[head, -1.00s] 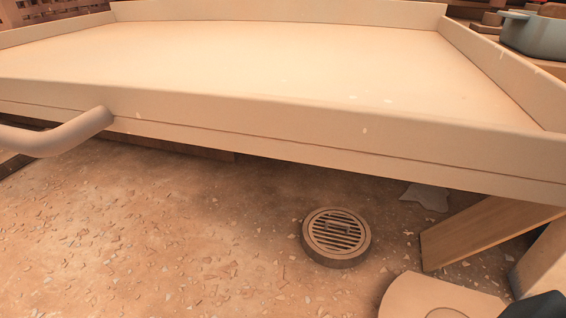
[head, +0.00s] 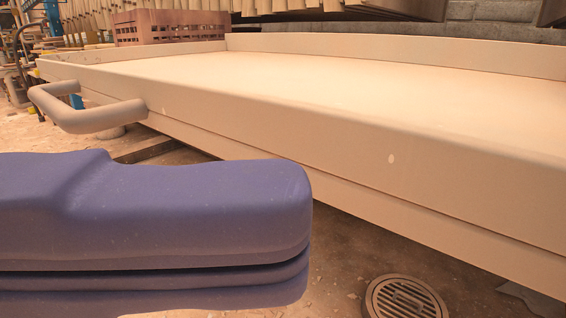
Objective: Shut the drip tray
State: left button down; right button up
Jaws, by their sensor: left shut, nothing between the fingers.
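The drip tray (head: 330,110) is a wide, shallow, cream tray with raised rims. It runs from the left across to the right edge of the head view, above the floor. A grey bar handle (head: 90,118) sticks out from its front at the left. My left gripper (head: 292,262), blue-purple, fills the lower left, close to the camera. Its fingers are shut with nothing between them. It appears in front of the tray's front wall and below the handle in the picture, apart from the handle. My right gripper is out of view.
A round floor drain (head: 405,298) lies below the tray at the lower right. A reddish slatted crate (head: 165,27) stands behind the tray's far left. Pipes and frames show at the far left.

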aim_at(416, 161)
pick_arm(q)
jog(key=w+d, duration=0.2)
jog(key=shift+w, duration=0.5)
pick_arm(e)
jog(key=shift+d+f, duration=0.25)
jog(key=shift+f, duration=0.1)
pick_arm(q)
jog(key=shift+d, duration=0.1)
